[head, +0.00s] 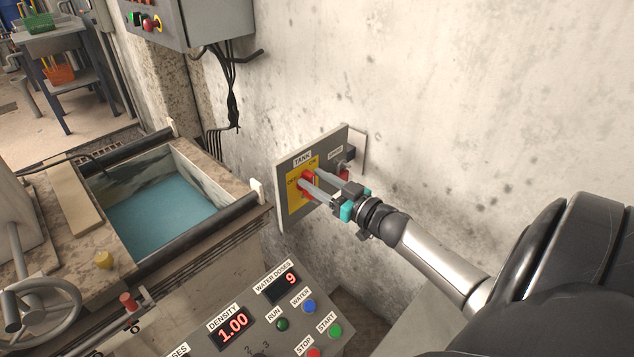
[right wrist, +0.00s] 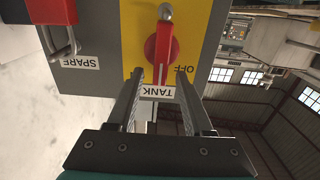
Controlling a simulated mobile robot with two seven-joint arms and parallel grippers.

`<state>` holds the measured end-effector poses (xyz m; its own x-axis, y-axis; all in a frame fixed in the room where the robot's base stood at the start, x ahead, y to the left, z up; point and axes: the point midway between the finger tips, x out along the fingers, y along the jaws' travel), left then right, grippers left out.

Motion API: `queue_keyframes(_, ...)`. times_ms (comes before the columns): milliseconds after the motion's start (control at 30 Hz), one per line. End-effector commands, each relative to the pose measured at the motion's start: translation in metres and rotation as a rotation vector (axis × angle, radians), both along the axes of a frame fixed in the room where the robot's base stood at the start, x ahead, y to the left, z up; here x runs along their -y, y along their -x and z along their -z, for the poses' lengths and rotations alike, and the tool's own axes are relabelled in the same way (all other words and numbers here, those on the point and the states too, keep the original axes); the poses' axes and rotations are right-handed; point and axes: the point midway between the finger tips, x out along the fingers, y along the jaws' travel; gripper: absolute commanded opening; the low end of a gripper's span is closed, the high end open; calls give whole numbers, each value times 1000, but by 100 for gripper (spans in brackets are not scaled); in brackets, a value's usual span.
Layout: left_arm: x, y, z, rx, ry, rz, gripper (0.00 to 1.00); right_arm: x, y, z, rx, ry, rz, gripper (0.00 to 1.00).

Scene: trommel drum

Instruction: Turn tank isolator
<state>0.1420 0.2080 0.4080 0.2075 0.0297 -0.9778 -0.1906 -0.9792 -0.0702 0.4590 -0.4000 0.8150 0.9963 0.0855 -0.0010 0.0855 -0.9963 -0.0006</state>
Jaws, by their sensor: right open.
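The tank isolator is a red handle (head: 307,176) on a yellow plate under the TANK label (head: 302,159) on a grey wall panel (head: 284,207). In the right wrist view the red handle (right wrist: 163,50) lies lengthwise, its near end toward the TANK label and the OFF mark to its right. My right gripper (head: 312,181) is open at the handle. In the right wrist view its two fingers (right wrist: 162,85) stand either side of the handle's near end. I cannot tell whether they touch it. My left gripper is not in view.
A SPARE switch (right wrist: 57,28) with a metal shackle is beside the tank isolator. A control desk (head: 262,333) with buttons and displays stands below. A tank of blue water (head: 160,210) is at left. A grey control box (head: 195,20) with hanging cables is above.

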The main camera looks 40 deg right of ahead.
Motion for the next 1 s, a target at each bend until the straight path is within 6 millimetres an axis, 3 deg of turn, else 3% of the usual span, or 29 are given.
queue_keyframes(233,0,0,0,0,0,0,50,0,-1,0,0,0,0,51)
queue_keyframes(700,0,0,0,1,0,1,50,0,0,0,0,0,0,0)
queue_keyframes(1000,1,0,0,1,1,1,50,0,0,0,0,0,-1,0)
